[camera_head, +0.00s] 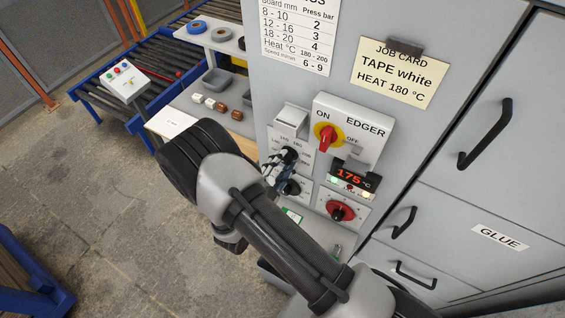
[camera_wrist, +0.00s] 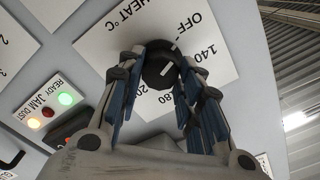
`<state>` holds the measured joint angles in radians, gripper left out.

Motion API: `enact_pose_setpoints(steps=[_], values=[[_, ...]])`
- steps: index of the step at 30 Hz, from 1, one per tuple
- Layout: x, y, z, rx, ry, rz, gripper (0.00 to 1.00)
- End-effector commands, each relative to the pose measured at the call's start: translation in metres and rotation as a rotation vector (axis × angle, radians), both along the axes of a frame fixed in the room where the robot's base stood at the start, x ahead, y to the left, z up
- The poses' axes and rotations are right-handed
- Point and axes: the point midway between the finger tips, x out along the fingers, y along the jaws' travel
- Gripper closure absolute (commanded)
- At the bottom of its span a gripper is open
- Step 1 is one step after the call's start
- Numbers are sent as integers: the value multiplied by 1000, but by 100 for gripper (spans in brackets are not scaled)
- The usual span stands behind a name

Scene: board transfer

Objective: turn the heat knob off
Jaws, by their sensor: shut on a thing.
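The heat knob (camera_wrist: 160,70) is black with a white pointer mark, on a white dial plate (camera_wrist: 218,68) lettered HEAT °C, OFF, 140, 180 and 200. My gripper (camera_wrist: 160,82) is shut on this knob, its blue-padded fingers on either side. Fingers and knob hide part of the scale. I cannot tell for sure which mark the pointer faces. In the head view my gripper (camera_head: 281,163) reaches the upper-left dial of the edger panel, and the knob (camera_head: 290,155) is mostly covered. The display (camera_head: 352,177) reads 175 °C.
Another black knob (camera_head: 291,188) is close below, and a red-ringed knob (camera_head: 341,211) is lower right. Indicator lamps (camera_wrist: 48,110) show left of my fingers.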

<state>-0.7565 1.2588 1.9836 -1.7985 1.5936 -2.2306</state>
Motion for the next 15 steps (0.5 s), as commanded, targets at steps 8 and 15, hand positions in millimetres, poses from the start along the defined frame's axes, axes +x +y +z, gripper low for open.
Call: enact_pose_setpoints(steps=[8,15], values=[[0,0,0,-35,24,-1,91],[0,0,0,-38,25,0,91]])
